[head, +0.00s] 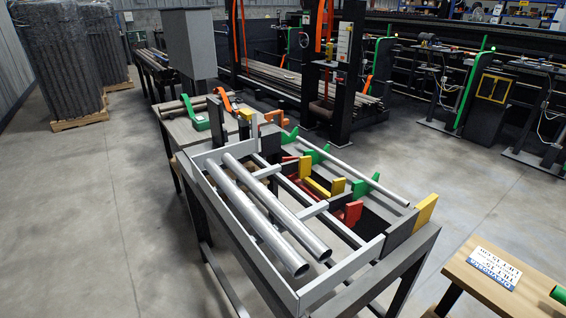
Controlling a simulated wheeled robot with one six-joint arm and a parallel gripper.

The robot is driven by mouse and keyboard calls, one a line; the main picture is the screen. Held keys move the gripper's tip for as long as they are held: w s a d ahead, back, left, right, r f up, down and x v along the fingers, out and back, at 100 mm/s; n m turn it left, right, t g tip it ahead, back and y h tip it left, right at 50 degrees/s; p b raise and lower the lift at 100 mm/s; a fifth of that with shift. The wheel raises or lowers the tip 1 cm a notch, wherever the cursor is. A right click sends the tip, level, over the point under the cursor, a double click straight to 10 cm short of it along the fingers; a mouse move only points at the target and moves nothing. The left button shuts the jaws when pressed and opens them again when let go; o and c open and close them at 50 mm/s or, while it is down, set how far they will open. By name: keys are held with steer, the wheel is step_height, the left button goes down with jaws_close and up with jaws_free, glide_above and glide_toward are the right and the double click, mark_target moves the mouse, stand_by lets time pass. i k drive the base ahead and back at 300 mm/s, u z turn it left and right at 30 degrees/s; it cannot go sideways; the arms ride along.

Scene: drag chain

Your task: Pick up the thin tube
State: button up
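The thin tube (352,172) is a slim, pale grey rod on the right side of the workbench frame. It runs from the back of the frame toward the front right and lies along the green angled supports (365,188). Its near end is close to the yellow upright block (425,211) at the front right corner. Nothing is seen holding it. Two thicker silver tubes (265,215) lie side by side on the left part of the same frame, apart from the thin tube. My gripper is not in view.
The bench frame (240,245) has raised side rails and red, yellow and orange blocks. A wooden table (480,262) with a printed sign stands at the lower right. Dark machines fill the background. Open concrete floor (100,215) lies left of the bench.

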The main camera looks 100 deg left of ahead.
mark_target(403, 203)
steer(key=u, duration=2.7)
steer(key=i, duration=0.45)
steer(key=k, duration=0.45)
steer(key=u, duration=1.9)
steer(key=i, duration=2.35)
steer(key=z, duration=2.6)
